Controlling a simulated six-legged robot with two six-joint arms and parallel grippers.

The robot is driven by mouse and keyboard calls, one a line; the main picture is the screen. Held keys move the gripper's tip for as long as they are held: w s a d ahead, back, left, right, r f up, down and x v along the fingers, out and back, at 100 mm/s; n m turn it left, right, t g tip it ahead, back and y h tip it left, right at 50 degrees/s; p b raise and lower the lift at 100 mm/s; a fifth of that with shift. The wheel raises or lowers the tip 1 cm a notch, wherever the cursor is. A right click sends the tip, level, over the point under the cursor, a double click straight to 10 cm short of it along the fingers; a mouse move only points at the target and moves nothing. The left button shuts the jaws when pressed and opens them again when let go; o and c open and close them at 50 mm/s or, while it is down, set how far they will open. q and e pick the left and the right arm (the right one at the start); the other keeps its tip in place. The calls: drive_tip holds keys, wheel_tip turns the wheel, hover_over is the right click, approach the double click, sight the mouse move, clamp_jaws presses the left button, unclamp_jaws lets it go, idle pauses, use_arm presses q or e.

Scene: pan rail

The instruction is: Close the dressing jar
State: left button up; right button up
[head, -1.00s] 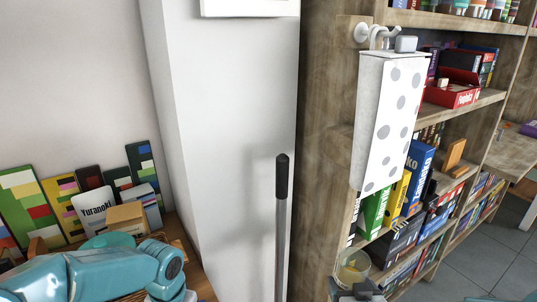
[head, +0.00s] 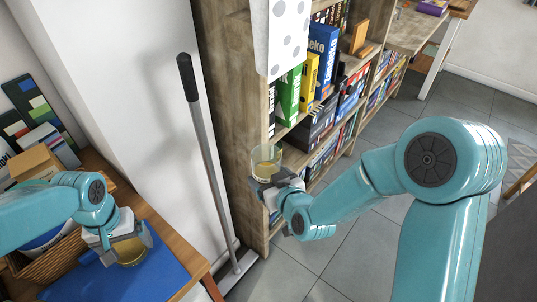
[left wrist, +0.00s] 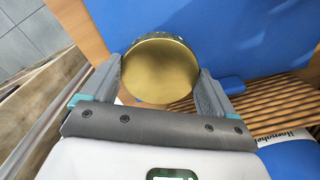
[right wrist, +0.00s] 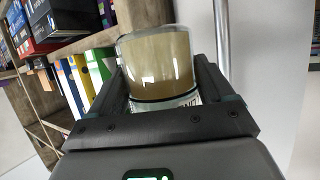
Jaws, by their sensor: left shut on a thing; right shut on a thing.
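The dressing jar (head: 265,158) is a clear glass jar with tan contents. My right gripper (head: 277,182) is shut on it and holds it upright in the air in front of the bookshelf; it fills the middle of the right wrist view (right wrist: 160,62). A round gold lid (head: 130,252) is in my left gripper (head: 124,250), low over the blue mat. In the left wrist view the lid (left wrist: 160,70) sits between the two fingers of the gripper (left wrist: 160,85). The jar's top shows no lid on it. The jar and lid are well apart.
The blue mat (head: 160,280) lies on a wooden table (head: 185,235) with a wicker basket (head: 60,262) at left. A long-handled pole (head: 205,140) stands between the table and the bookshelf (head: 235,110). Grey tiled floor is open at right.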

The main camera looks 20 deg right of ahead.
drive_tip(key=s+a+f+n+g+y, duration=0.1)
drive_tip(key=s+a+f+n+y, duration=0.2)
drive_tip(key=a, duration=0.3)
drive_tip(key=s+a+f+n+g+y, duration=0.2)
drive_tip(key=s+a+f+n+y, duration=0.1)
drive_tip(key=a, duration=0.3)
drive_tip(key=shift+a+f+n+y, duration=0.3)
drive_tip(key=shift+y, duration=0.3)
use_arm(q)
drive_tip(key=shift+s+a, duration=0.1)
drive_tip(key=shift+s, duration=0.15)
drive_tip(key=r, duration=0.1)
drive_tip(key=w+r+n, duration=0.1)
drive_tip(key=d+r+n, duration=0.1)
drive_tip(key=shift+w+r, duration=0.3)
drive_tip(key=d+r+m, duration=0.1)
drive_tip(key=d+r, duration=0.2)
drive_tip(key=d, duration=0.8)
drive_tip(key=d+r+m, duration=0.2)
drive_tip(key=d+r, duration=0.2)
drive_tip(key=d, duration=0.7)
drive_tip(key=shift+r, duration=0.25)
drive_tip(key=shift+w, duration=0.15)
